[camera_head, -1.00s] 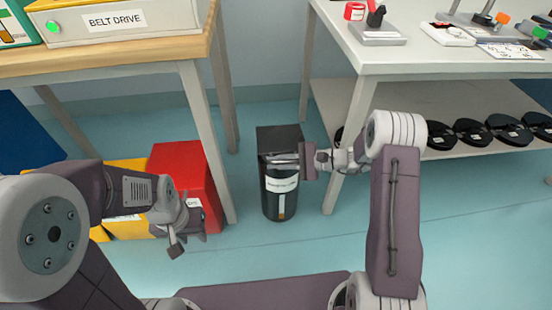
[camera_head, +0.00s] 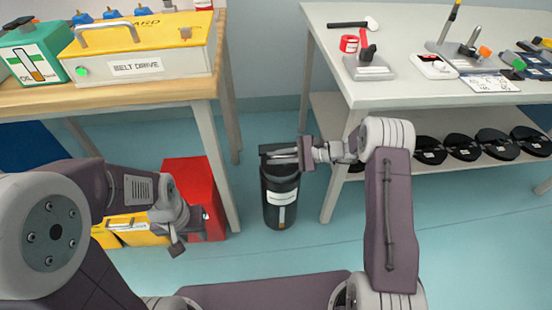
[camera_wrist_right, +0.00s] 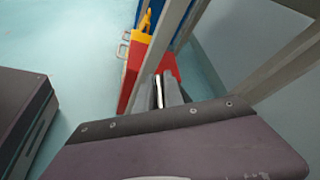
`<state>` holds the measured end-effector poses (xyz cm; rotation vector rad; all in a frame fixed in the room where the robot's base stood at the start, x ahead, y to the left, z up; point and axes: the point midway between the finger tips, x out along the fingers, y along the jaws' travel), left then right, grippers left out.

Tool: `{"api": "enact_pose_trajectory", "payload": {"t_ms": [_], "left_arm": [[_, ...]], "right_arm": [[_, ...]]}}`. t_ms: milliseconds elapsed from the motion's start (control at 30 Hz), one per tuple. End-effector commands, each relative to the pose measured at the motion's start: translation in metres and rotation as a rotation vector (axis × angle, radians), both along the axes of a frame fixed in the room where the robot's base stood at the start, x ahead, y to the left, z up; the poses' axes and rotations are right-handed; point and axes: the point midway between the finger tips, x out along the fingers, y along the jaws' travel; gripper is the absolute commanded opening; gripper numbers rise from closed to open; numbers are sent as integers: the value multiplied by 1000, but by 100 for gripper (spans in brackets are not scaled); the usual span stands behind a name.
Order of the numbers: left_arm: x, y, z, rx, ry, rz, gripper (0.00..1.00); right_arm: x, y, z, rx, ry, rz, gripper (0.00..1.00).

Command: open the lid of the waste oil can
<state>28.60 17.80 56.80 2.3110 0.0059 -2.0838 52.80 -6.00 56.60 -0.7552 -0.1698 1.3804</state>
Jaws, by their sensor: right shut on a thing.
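The waste oil can (camera_head: 281,212) is a black round bin with a white label, on the floor between the two tables. Its black lid (camera_head: 268,148) looks thin, nearly edge-on, and seems partly tilted up. My right gripper (camera_head: 285,155) comes from the right and is shut on the lid at the can's top. The fingers cover part of the lid, so the exact grip is hidden. In the right wrist view the gripper's fingers (camera_wrist_right: 165,92) are close together. My left gripper (camera_head: 188,236) hangs empty, fingers apart, in front of the red container, well left of the can.
A red container (camera_head: 205,190) and a yellow one (camera_head: 128,232) stand left of the can. Table legs (camera_head: 223,165) rise close on both sides of it. The right table's lower shelf (camera_head: 400,165) holds several black discs. Floor in front of the can is clear.

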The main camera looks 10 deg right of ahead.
Motion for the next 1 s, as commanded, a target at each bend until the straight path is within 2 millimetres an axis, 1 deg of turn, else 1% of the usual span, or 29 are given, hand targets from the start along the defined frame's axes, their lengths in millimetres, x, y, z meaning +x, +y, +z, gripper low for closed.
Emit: {"api": "enact_pose_trajectory", "payload": {"t_ms": [267, 300, 533, 600, 667, 800, 900, 1000], "left_arm": [[0, 0, 0, 0, 0, 0, 36], [0, 0, 0, 0, 0, 0, 36], [0, 0, 0, 0, 0, 0, 36], [0, 0, 3, 0, 0, 0, 36], [0, 0, 8, 0, 0, 0, 36], [0, 0, 23, 0, 0, 0, 36], [0, 0, 30, 0, 0, 0, 36], [0, 0, 35, 0, 0, 0, 36]], "right_arm": [[1, 0, 0, 0, -3, -1, 0], [1, 0, 0, 0, -3, -1, 21], [0, 0, 0, -1, -1, -1, 22], [0, -3, 2, -1, -2, -2, 22], [-1, -11, 6, -2, -2, -3, 22], [-8, -40, 19, -2, -3, -6, 22], [-13, -60, 24, -1, -2, -5, 22], [-17, -75, 28, 0, -2, -3, 22]]}}
